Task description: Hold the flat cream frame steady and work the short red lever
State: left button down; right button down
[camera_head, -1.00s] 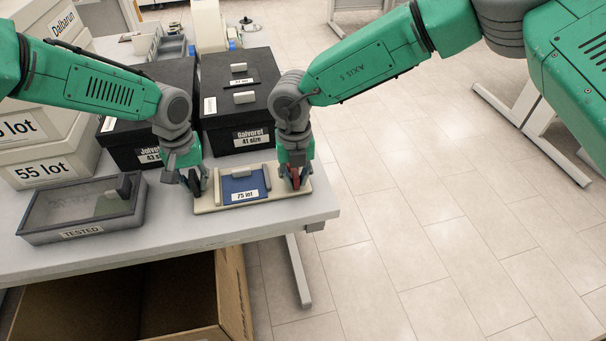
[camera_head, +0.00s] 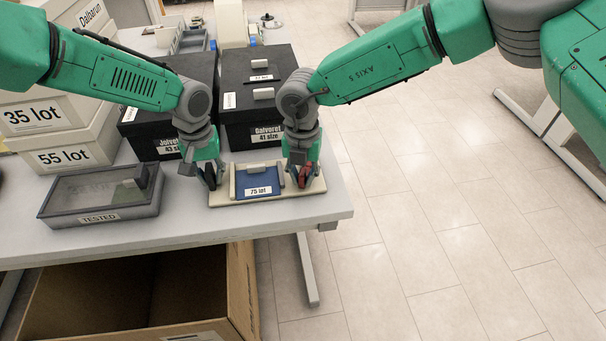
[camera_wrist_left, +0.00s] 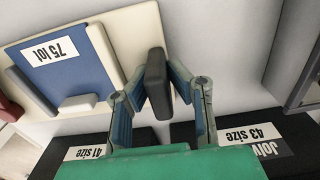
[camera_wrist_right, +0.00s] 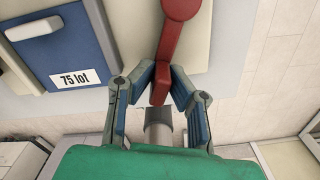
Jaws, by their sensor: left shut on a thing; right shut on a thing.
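The flat cream frame (camera_head: 223,198) lies near the table's front edge, with a blue panel (camera_head: 257,181) labelled "75 lot" in it. My left gripper (camera_head: 212,184) is shut on a dark grip block (camera_wrist_left: 156,82) at the frame's left end. The short red lever (camera_head: 305,174) is at the frame's right end, partly hidden by my right gripper (camera_head: 302,185). In the right wrist view the lever (camera_wrist_right: 178,35) has a round head, and the gripper's fingertips (camera_wrist_right: 161,88) are shut on its narrow end.
A grey "TESTED" tray (camera_head: 100,217) stands left of the frame. Black lidded boxes (camera_head: 240,135) stand close behind, and pale "lot" boxes (camera_head: 60,135) are stacked at left. An open cardboard box (camera_head: 240,290) is below the table. The floor at right is clear.

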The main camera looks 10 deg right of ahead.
jog(key=c, duration=1.6)
grip_release()
jog(key=shift+a, duration=0.35)
jog(key=shift+o, duration=0.2)
jog(key=shift+d, duration=0.1)
notch_tip(320, 180, up, 12)
